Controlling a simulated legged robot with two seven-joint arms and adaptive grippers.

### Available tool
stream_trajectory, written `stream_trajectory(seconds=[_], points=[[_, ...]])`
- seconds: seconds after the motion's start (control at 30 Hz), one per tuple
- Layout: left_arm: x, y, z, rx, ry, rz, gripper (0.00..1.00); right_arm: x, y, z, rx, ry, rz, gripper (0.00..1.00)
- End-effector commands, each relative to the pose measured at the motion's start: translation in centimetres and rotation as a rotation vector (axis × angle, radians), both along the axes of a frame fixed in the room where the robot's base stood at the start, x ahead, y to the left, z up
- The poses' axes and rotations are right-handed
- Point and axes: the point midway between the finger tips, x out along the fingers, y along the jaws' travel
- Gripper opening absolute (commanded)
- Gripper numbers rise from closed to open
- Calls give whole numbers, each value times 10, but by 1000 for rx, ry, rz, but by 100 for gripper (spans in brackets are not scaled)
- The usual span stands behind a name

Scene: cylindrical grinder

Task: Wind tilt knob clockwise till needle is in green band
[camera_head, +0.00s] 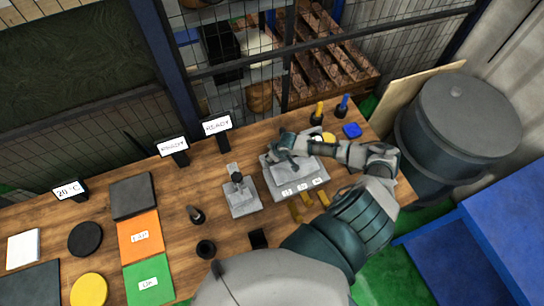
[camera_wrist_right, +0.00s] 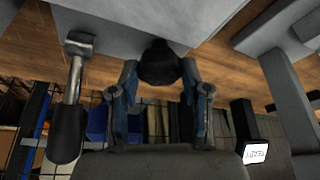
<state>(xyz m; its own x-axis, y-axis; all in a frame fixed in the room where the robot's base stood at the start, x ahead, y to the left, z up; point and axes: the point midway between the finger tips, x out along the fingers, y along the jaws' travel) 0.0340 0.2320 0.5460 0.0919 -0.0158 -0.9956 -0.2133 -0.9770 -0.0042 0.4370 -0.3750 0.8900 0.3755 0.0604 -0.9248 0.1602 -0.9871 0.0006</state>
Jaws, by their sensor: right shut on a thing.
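The black tilt knob (camera_wrist_right: 160,63) sits on the grey machine (camera_wrist_right: 130,22) in the wrist view. My right gripper (camera_wrist_right: 162,80) has one finger on each side of the knob and is shut on it. In the head view my right gripper (camera_head: 284,152) reaches over the back left of the grey machine (camera_head: 275,185) and hides the knob there. I cannot make out a needle or green band in either view. My left gripper is not in view.
A lever with a black grip (camera_wrist_right: 66,130) stands beside my gripper in the wrist view. A smaller grey fixture (camera_head: 240,199) stands left of the machine. Yellow and blue bottles (camera_head: 342,103) stand behind. A grey drum (camera_head: 460,115) is right of the bench.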

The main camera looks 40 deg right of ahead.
Motion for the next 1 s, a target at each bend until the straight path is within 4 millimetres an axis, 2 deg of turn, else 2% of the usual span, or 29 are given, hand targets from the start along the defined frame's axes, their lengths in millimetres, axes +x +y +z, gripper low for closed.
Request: stream_trajectory(seconds=[0.03, 0.07, 0.13, 0.43, 0.57, 1.0], points=[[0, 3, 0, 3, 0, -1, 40, 2, -3, 2, -5, -6, -1, 12], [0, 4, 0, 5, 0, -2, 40, 2, -3, 2, -5, -6, -1, 54], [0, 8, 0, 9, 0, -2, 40, 2, -3, 2, -3, -6, -1, 72], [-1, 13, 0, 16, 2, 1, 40, 1, -1, 1, 0, -3, 2, 72], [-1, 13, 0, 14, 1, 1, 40, -2, -2, 9, 0, -4, 3, 72], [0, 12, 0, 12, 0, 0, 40, -35, -8, 92, -4, -3, 3, 72]])
